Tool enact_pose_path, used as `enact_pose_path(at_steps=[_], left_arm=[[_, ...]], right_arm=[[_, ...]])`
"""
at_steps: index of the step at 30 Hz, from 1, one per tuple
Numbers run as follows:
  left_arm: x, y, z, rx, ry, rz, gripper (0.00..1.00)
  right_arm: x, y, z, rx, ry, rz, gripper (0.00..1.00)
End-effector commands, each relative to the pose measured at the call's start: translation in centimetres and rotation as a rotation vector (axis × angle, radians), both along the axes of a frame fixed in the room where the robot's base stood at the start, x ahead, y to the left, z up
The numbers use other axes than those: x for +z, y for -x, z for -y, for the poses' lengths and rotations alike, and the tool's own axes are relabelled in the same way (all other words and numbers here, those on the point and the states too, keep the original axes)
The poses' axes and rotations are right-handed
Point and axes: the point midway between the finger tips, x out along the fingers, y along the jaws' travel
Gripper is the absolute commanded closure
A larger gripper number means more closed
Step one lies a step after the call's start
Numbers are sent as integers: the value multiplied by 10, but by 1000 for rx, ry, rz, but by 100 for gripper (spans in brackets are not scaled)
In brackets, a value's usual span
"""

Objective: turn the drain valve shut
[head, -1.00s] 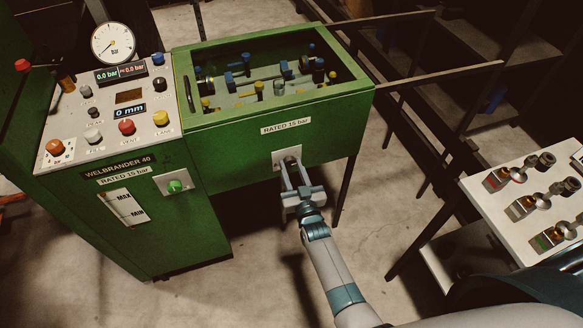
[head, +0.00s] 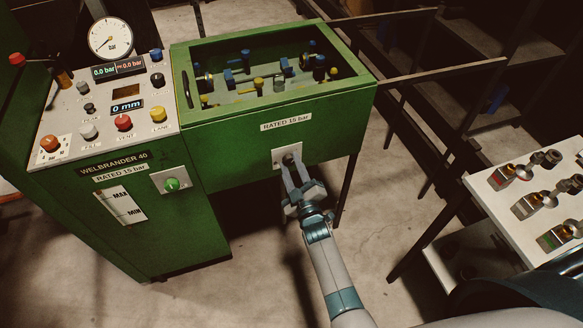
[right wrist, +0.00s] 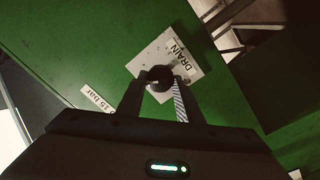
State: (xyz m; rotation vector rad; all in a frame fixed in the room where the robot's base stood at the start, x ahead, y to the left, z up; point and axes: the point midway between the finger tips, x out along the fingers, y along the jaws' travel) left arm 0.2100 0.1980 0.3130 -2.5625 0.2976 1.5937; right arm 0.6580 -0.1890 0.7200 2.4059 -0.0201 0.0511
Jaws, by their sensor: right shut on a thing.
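The drain valve is a dark round knob (right wrist: 160,77) on a pale plate (head: 278,155) on the front of the green tank, under the "RATED 15 bar" label. In the right wrist view the plate reads "DRAIN" and sits tilted in the picture. My right gripper (head: 290,168) reaches up to the plate from below, and its two fingers are shut on the knob, one on each side. In the head view the fingertips hide most of the knob. A striped strip shows along one finger in the right wrist view. My left gripper is not in view.
The green cabinet with its control panel (head: 104,112) and a green knob (head: 172,184) stands to the left. A white table (head: 500,215) with several fittings is at the right. Dark shelving is behind. The floor below the tank is clear, apart from its legs.

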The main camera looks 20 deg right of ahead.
Motion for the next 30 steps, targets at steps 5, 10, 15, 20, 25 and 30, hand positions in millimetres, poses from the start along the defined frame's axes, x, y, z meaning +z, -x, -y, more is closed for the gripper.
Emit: enact_pose_path(at_steps=[5,10,15,20,25,30], left_arm=[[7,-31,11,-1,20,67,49],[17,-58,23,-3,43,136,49],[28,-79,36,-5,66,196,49],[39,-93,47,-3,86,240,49],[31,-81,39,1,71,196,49],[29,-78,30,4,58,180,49]], right_arm=[[-3,1,0,0,166,5,90],[-4,1,0,0,327,11,90],[-4,1,0,0,474,15,90],[-4,1,0,0,582,19,90],[-3,1,0,1,654,21,90],[-3,1,0,1,689,21,90]])
